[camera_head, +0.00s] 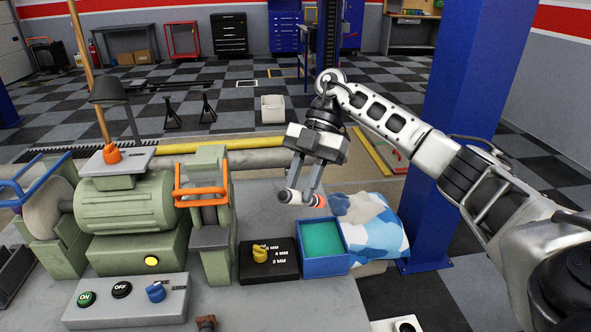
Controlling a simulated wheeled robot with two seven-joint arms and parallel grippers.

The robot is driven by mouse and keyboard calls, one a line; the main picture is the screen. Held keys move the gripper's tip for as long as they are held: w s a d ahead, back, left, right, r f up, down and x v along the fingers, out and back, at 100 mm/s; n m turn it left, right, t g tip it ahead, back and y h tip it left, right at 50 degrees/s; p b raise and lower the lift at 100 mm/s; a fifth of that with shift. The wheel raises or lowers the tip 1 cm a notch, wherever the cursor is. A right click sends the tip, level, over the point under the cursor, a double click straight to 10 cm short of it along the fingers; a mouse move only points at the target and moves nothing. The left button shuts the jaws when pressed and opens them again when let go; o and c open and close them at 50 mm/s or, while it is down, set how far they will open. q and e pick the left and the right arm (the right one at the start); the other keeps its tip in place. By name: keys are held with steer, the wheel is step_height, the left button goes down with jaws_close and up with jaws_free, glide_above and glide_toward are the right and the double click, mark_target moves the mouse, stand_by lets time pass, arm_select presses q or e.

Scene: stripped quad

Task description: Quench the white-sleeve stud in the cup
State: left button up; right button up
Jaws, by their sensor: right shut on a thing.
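My right gripper (300,196) comes in from the right and points down, just above and behind the blue square container (325,267). It is shut on a small stud-like piece (317,201) whose orange-red end shows beside the fingertips. My left gripper is not in view.
A green bench grinder (125,205) stands at left, behind a grey switch box (125,305). A black dial box (268,262) sits left of the container, and a blue-white cloth (372,235) lies right of it. A blue post (470,90) rises at right. A brown piece (206,323) is at the bottom edge.

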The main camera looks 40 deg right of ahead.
steer(key=shift+w+d+r+m+t+y, duration=0.15)
steer(key=shift+w+d+m+t+y, duration=0.15)
steer(key=shift+m+t, duration=0.3)
steer(key=shift+a+f, duration=0.1)
steer(key=shift+f, duration=0.7)
step_height(320, 180, down, 5)
steer(key=shift+r+b, duration=0.2)
steer(key=shift+b, duration=0.6)
steer(key=shift+f, duration=0.35)
step_height(320, 180, down, 5)
steer(key=shift+b, duration=1)
steer(key=shift+s+f, duration=0.1)
steer(key=shift+f, duration=0.1)
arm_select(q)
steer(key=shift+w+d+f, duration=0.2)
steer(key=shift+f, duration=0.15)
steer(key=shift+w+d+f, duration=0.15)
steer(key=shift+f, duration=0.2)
arm_select(e)
jaws_close()
steer(key=shift+f, duration=0.2)
